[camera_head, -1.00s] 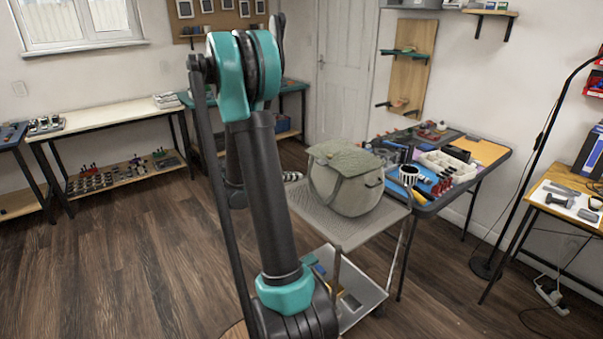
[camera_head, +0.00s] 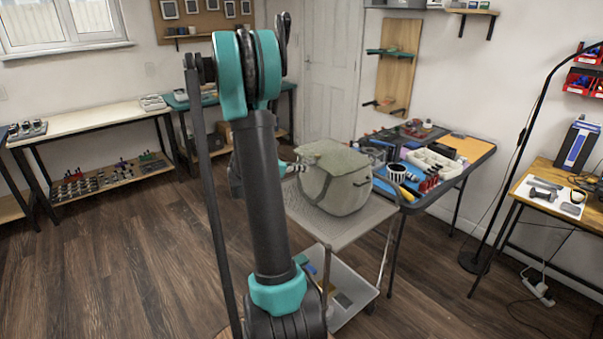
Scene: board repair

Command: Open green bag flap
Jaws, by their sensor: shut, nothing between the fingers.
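The grey-green bag (camera_head: 342,192) stands upright on the top shelf of a grey cart (camera_head: 338,228). Its green flap (camera_head: 332,156) lies over the top, and a strap runs down the front. My gripper (camera_head: 299,167) is at the upper left side of the bag, close to the flap's left edge. It is shut, with nothing seen in it. It looks small at this distance, and I cannot tell whether it touches the bag. My upper arm hides part of the area left of the bag.
A dark table (camera_head: 447,170) with tools and trays stands close to the right of the bag. The cart's lower tray (camera_head: 342,310) holds small items. A lamp pole (camera_head: 514,160) and a wooden bench (camera_head: 570,208) are farther right. The wooden floor at left is clear.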

